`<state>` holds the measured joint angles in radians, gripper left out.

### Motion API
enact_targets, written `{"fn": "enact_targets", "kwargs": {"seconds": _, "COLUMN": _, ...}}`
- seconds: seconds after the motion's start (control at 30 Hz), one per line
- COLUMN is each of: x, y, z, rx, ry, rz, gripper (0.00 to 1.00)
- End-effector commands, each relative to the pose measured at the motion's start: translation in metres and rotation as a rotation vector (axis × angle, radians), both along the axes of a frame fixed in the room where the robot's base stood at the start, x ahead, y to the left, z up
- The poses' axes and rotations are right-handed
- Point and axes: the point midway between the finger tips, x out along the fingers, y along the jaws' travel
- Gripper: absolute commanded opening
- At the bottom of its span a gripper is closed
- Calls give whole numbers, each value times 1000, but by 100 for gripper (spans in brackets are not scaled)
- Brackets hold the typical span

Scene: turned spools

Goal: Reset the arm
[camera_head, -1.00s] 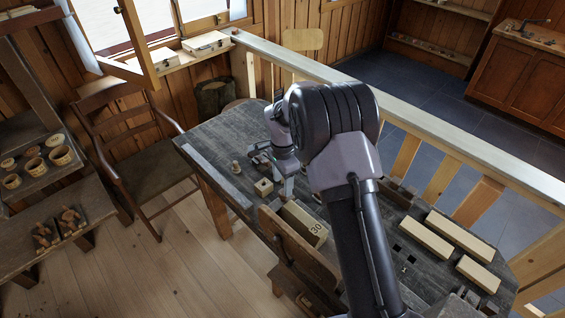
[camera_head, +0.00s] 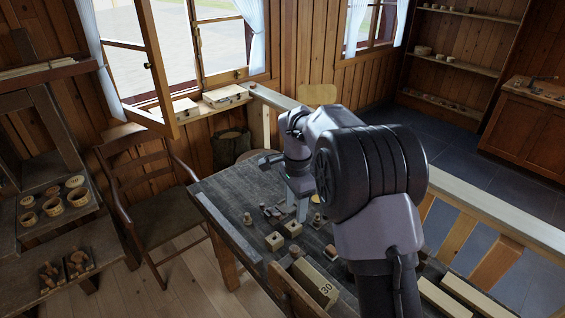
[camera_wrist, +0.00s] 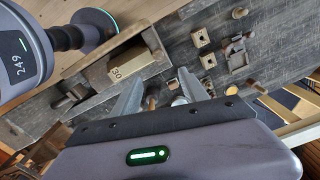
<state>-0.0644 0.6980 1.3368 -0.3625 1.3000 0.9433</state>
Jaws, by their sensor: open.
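My gripper (camera_head: 302,206) is over the dark workbench (camera_head: 225,197), its fingers pointing down. In the wrist view the two fingers (camera_wrist: 160,92) are apart, and nothing is held between them. A wooden block marked 30 (camera_head: 318,283) lies near the bench's front side; it also shows in the wrist view (camera_wrist: 132,68). My arm hides part of the bench's right side.
A wooden chair (camera_head: 150,205) stands left of the bench. Shelves at the left hold several round wooden boxes (camera_head: 78,197). A pale railing (camera_head: 490,212) runs behind the bench. Long pale planks (camera_head: 440,300) lie at the lower right. The bench's left end is mostly clear.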

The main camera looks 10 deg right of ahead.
Motion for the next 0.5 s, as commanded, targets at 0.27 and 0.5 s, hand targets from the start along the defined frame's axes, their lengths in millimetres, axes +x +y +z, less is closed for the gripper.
{"fn": "enact_targets", "kwargs": {"seconds": 0.27, "x": -96, "y": -2, "z": 33, "rx": 44, "ry": -185, "rz": 287, "gripper": 52}}
{"fn": "enact_targets", "kwargs": {"seconds": 0.5, "x": -260, "y": 0, "z": -13, "rx": -2, "ry": -448, "rz": 676, "gripper": 52}}
